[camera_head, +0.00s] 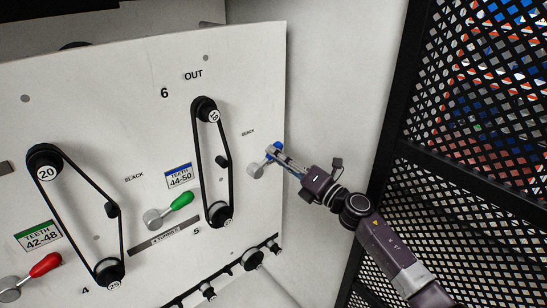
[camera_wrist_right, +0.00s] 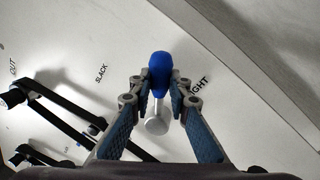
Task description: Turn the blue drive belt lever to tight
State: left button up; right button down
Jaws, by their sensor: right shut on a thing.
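The blue lever (camera_head: 274,152) sits on the right part of the white panel, with its round grey hub (camera_head: 256,170) below and left of the handle. My right gripper (camera_head: 277,157) is shut on the blue handle, coming in from the lower right. In the right wrist view the blue handle (camera_wrist_right: 160,70) stands between the two fingers (camera_wrist_right: 158,97), above the grey hub (camera_wrist_right: 157,126). The handle points between the SLACK label (camera_wrist_right: 101,73) and the partly hidden TIGHT label (camera_wrist_right: 199,86), nearer to TIGHT. My left gripper is not in view.
A black belt (camera_head: 231,165) on pulleys is left of the blue lever. A green lever (camera_head: 181,200) and a red lever (camera_head: 46,265) are farther left on the panel. A black mesh fence (camera_head: 465,130) stands at the right, close to my right arm.

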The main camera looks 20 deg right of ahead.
jog(key=shift+w+d+f+m+t+h+b, duration=0.15)
jog(key=shift+f+m, duration=0.2)
jog(key=shift+m, duration=0.4)
jog(key=shift+s+d+f+m+t+h+b, duration=0.15)
jog(key=shift+f+m, duration=0.25)
jog(key=shift+m, duration=0.3)
jog(key=shift+w+d+f+m+t+h+b, duration=0.15)
jog(key=shift+f+m, duration=0.2)
jog(key=shift+m, duration=0.4)
jog(key=c, duration=1.8)
grip_release()
jog(key=shift+r, duration=0.1)
notch_tip(320, 180, up, 10)
jog(key=shift+f, duration=0.1)
